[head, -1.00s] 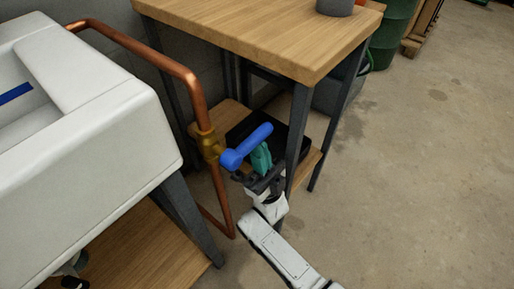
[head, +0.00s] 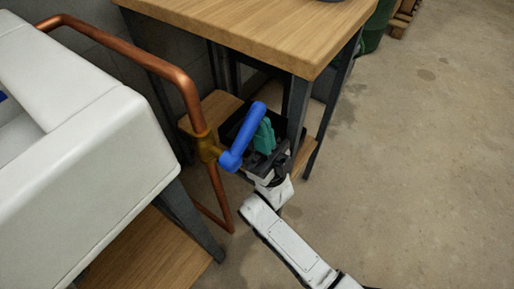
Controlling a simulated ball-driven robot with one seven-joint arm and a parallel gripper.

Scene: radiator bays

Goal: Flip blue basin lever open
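The blue lever (head: 245,134) sits on a brass valve (head: 208,148) in the copper pipe (head: 176,74) beside the white basin (head: 95,150). The lever hides part of the gripper, so I cannot tell how far apart the fingers are.
The basin stand's leg (head: 188,215) is at left. The concrete floor at right is clear.

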